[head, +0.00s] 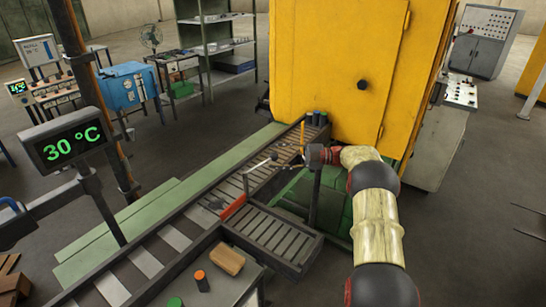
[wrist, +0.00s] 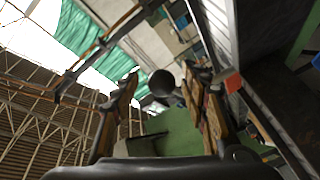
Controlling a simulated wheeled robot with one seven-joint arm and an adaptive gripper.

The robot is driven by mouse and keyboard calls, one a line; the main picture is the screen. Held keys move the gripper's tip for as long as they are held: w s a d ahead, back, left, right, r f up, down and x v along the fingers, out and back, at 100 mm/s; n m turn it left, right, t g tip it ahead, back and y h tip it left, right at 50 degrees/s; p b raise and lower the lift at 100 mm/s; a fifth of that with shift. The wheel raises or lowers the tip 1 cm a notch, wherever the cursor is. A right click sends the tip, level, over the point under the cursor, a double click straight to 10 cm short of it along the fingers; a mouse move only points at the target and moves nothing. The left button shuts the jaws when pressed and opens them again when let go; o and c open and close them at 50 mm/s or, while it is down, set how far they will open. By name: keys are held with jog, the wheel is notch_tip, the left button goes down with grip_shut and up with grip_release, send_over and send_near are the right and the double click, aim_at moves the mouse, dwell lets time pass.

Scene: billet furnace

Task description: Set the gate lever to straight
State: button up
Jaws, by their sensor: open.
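The gate's orange flap (head: 233,207) stands where the side roller branch (head: 268,235) leaves the main roller conveyor (head: 205,212). The lever's dark round knob (wrist: 162,83) shows between my fingertips in the wrist view. In the head view the lever is small and partly confused with my gripper (head: 285,160), which is above the conveyor near the junction. My fingers are apart, one on each side of the knob in the picture. I cannot tell whether either finger touches it. An orange piece, likely the flap, shows at the right of the wrist view (wrist: 233,82).
A yellow furnace cabinet (head: 335,65) stands behind the conveyor. Dark cylinders (head: 319,118) stand at the conveyor's far end. A temperature display (head: 72,140) reads 30 °C at left. A brown block (head: 227,260) and small cylinders (head: 202,281) are on the near table.

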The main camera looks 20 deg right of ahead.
jog(key=v, duration=1)
jog(key=shift+d, duration=0.3)
jog(key=shift+s, duration=0.15)
